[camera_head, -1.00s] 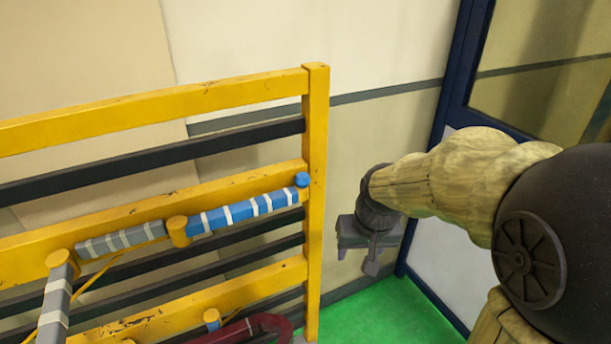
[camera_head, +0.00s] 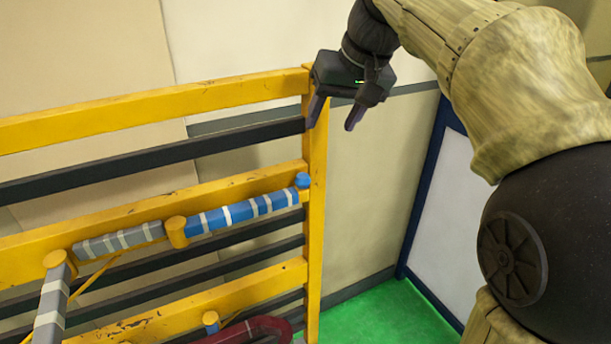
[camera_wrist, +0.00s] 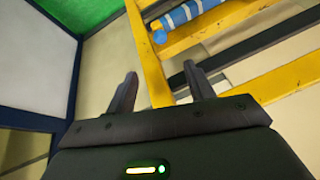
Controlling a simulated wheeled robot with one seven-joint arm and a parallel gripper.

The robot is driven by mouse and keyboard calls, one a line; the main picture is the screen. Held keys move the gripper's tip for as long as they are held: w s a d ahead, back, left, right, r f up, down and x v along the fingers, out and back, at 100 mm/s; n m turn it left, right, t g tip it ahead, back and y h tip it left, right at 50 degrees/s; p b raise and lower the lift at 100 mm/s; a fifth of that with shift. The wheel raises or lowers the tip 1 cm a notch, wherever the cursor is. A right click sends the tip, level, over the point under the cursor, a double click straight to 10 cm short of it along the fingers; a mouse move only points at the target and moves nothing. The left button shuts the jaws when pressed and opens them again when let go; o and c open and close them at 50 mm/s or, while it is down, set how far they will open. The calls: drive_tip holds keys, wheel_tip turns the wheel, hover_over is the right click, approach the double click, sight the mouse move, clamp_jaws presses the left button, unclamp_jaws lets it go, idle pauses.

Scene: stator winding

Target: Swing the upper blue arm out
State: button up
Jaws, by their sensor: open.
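The upper blue arm (camera_head: 240,212) is a blue bar with white bands. It lies along the middle yellow rail, from a yellow pivot (camera_head: 177,231) at its left to a blue knob (camera_head: 302,180) at its right end by the yellow post. It also shows at the top of the wrist view (camera_wrist: 188,14). My gripper (camera_head: 334,116) is open and empty, above and a little right of the knob, near the top of the post. Its two fingers point down in the head view and show apart in the wrist view (camera_wrist: 162,88).
A yellow frame (camera_head: 316,235) with dark bars stands before a beige wall. A grey banded arm (camera_head: 118,240) joins the pivot on the left. A dark red curved part (camera_head: 262,328) is at the bottom.

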sight(306, 176)
drive_tip(key=x, duration=1.7)
drive_tip(key=shift+w+f+p, duration=0.15)
drive_tip(key=shift+f+p, duration=0.1)
drive_tip(key=shift+p, duration=0.15)
clamp_jaws()
